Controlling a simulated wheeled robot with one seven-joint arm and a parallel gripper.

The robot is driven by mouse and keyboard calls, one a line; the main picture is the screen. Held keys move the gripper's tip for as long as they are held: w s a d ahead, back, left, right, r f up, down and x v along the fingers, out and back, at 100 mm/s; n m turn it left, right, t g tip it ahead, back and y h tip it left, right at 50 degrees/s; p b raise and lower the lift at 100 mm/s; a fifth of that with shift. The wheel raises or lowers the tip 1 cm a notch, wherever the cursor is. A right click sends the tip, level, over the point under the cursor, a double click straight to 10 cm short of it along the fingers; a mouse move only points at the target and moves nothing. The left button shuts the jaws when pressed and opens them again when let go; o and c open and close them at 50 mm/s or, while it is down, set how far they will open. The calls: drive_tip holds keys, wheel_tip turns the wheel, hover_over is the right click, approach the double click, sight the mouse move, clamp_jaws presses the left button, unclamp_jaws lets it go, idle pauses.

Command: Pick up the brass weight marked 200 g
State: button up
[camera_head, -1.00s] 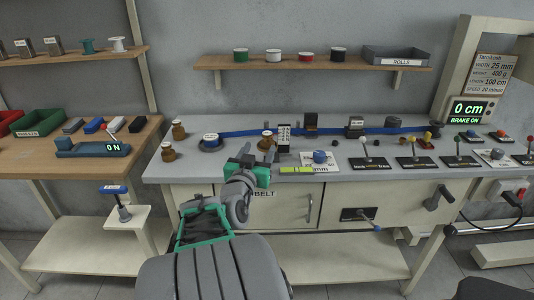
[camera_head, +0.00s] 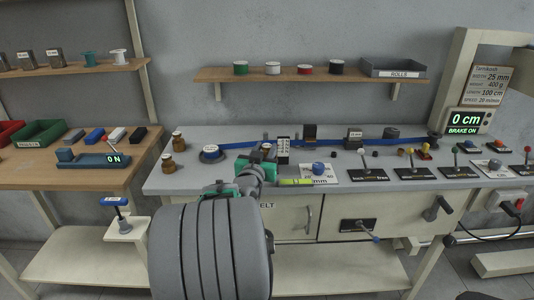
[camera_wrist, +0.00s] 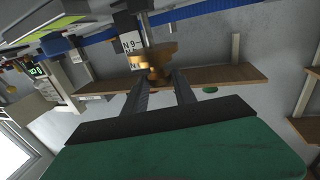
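Several brass weights stand on the grey workbench (camera_head: 400,181). Two are at its left end, a rear one (camera_head: 178,141) and a front one (camera_head: 168,162); their marks are too small to read. Another brass weight (camera_wrist: 152,62) is right at my gripper's fingertips in the wrist view, and its mark cannot be read. In the head view my arm and gripper (camera_head: 262,161) mostly hide it. My gripper's two fingers (camera_wrist: 163,78) are apart, pointing at this weight, with its body in front of and between the tips. I cannot tell whether they touch it.
A black-and-white labelled block (camera_head: 283,150) stands close beside the weight. A blue belt (camera_head: 235,144) runs behind. A blue-knobbed white plate (camera_head: 318,171) and several levers (camera_head: 411,160) are to the right. A shelf (camera_head: 300,77) hangs above.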

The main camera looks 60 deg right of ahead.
clamp_jaws()
